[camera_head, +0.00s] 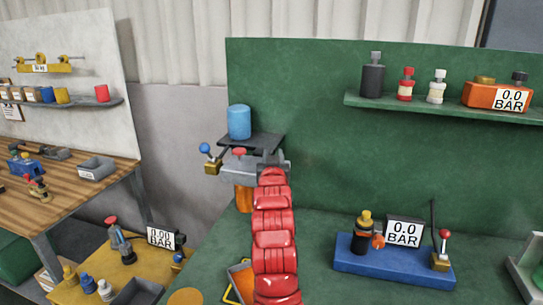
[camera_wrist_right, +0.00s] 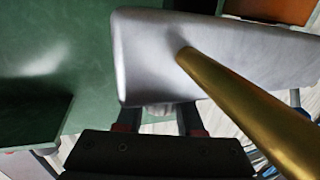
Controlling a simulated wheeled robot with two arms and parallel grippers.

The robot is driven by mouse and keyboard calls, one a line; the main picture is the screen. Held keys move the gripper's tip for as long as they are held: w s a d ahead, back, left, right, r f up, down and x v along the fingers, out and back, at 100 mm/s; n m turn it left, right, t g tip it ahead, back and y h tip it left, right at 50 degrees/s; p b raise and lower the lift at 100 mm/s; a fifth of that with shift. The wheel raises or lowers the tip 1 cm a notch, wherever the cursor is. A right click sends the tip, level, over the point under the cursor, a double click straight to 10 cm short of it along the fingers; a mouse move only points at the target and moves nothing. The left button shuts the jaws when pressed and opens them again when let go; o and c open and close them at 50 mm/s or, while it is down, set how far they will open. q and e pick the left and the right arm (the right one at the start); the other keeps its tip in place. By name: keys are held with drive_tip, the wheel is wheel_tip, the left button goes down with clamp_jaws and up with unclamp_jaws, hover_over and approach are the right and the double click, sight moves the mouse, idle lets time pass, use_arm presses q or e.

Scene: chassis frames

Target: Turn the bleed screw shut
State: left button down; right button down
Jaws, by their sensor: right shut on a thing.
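My red right arm reaches up the middle of the head view, and its gripper (camera_head: 272,163) is mostly hidden by the arm and grey parts. It is at the right side of a grey fitting (camera_head: 238,169). In the right wrist view the fingers (camera_wrist_right: 158,119) are shut on a small pale grey part (camera_wrist_right: 158,107), mostly hidden under the edge of a smooth grey body (camera_wrist_right: 150,55). I cannot tell whether this part is the bleed screw. A brass rod (camera_wrist_right: 240,105) stands out from the grey body. My left gripper is out of view.
A blue cylinder (camera_head: 239,121) stands on a dark shelf (camera_head: 268,142) above the fitting. A blue-ball lever (camera_head: 205,149) and a red knob (camera_head: 239,152) are close by. A blue base with a 0.0 BAR gauge (camera_head: 404,232) sits right on the green bench, which has clear room behind it.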

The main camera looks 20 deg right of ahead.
drive_tip(key=shift+d+f+m+g+h, duration=0.1)
drive_tip(key=shift+m+g+h, duration=0.25)
drive_tip(key=shift+h, duration=0.25)
drive_tip(key=c, duration=0.5)
unclamp_jaws()
drive_tip(key=shift+c, duration=0.2)
drive_tip(key=shift+s, duration=0.1)
drive_tip(key=b+v, duration=0.3)
drive_tip(key=v, duration=1.4)
drive_tip(key=shift+s+f, duration=0.1)
drive_tip(key=shift+s, duration=0.05)
